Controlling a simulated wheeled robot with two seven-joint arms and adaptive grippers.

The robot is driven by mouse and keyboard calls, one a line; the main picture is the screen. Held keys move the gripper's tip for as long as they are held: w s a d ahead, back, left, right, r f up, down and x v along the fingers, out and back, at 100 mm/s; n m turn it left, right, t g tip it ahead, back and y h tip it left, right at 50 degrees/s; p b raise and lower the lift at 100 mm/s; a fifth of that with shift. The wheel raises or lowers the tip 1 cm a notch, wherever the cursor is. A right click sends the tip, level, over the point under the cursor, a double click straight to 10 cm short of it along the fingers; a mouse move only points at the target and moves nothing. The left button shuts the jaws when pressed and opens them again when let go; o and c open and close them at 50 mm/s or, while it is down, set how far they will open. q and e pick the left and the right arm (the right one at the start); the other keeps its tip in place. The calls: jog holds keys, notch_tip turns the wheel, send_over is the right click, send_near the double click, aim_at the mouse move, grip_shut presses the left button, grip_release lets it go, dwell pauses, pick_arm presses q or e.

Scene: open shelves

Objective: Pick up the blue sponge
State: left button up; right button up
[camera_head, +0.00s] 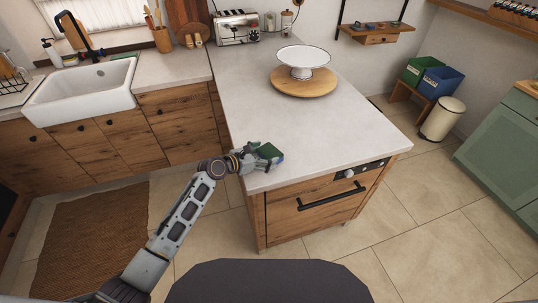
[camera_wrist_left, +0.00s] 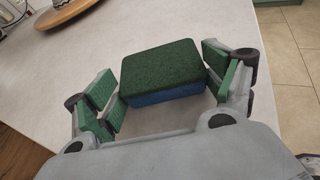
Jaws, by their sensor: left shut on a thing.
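The blue sponge (camera_wrist_left: 162,66) has a dark green scouring top and a blue lower part. It shows in the left wrist view between the green-padded fingers of my left gripper (camera_wrist_left: 168,90). In the head view the sponge (camera_head: 269,150) appears as a small green patch at my left gripper (camera_head: 262,157), over the near left part of the pale countertop (camera_head: 300,125). My left gripper is shut on the sponge. I cannot tell whether the sponge rests on the counter or is just above it. My right gripper is not in view.
A white cake stand (camera_head: 303,55) stands on a round wooden board (camera_head: 304,88) farther back. A toaster (camera_head: 236,27) is at the far end. The counter between is clear. A sink (camera_head: 80,93) is at left, with drawers below the counter's front edge.

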aim_at(264, 155)
pick_arm(q)
notch_tip(264, 155, up, 10)
dwell(0.8)
jog(key=shift+o, duration=0.8)
jog(key=c, duration=0.4)
